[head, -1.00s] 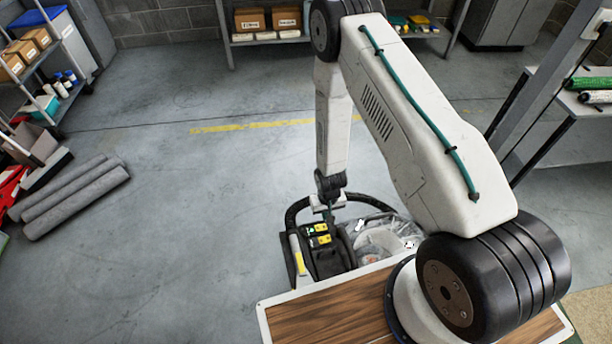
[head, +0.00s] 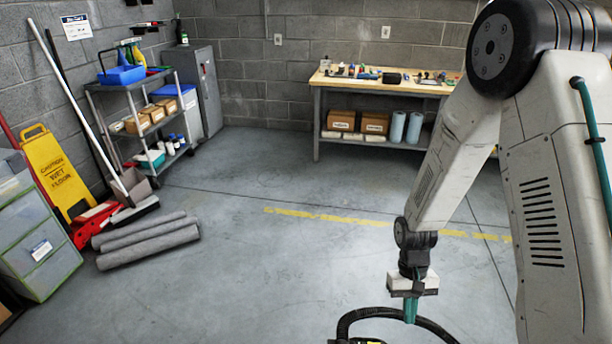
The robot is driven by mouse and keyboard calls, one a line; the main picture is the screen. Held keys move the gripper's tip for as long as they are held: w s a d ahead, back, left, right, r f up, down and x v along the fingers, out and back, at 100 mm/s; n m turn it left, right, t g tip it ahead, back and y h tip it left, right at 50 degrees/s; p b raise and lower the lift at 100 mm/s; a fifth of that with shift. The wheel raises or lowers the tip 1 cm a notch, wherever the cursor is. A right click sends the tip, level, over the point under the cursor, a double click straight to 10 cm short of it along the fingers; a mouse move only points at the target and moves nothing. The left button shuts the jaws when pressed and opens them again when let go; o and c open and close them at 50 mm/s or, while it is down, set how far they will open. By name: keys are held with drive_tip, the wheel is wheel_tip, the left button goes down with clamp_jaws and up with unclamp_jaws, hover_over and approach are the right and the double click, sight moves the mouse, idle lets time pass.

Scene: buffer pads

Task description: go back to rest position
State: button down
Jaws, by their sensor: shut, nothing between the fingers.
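My gripper (head: 411,312) hangs at the end of my white arm, right of centre in the head view. It points down with its teal fingers together and nothing held between them. It is just above a black curved handle (head: 365,313) at the bottom edge. Only the top of what lies below the handle shows, with a bit of yellow-green.
A workbench (head: 322,78) with tools stands at the back wall. A grey cart (head: 98,125) stands at the left back. Rolled grey mats (head: 146,240) lie on the floor, near a yellow wet-floor sign (head: 58,175). The middle floor is clear.

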drive_tip(key=s+r+t, duration=0.2)
drive_tip(key=s+r, duration=0.3)
drive_tip(key=r, duration=0.7)
drive_tip(key=s+d+r+t, duration=0.1)
drive_tip(key=s+r, duration=0.4)
drive_tip(key=r, duration=0.7)
drive_tip(key=s+r+t, duration=0.3)
drive_tip(key=s+r, duration=0.3)
drive_tip(key=r, duration=0.6)
drive_tip(key=shift+d+r, duration=0.2)
drive_tip(key=shift+d, duration=0.05)
drive_tip(key=shift+s, duration=0.1)
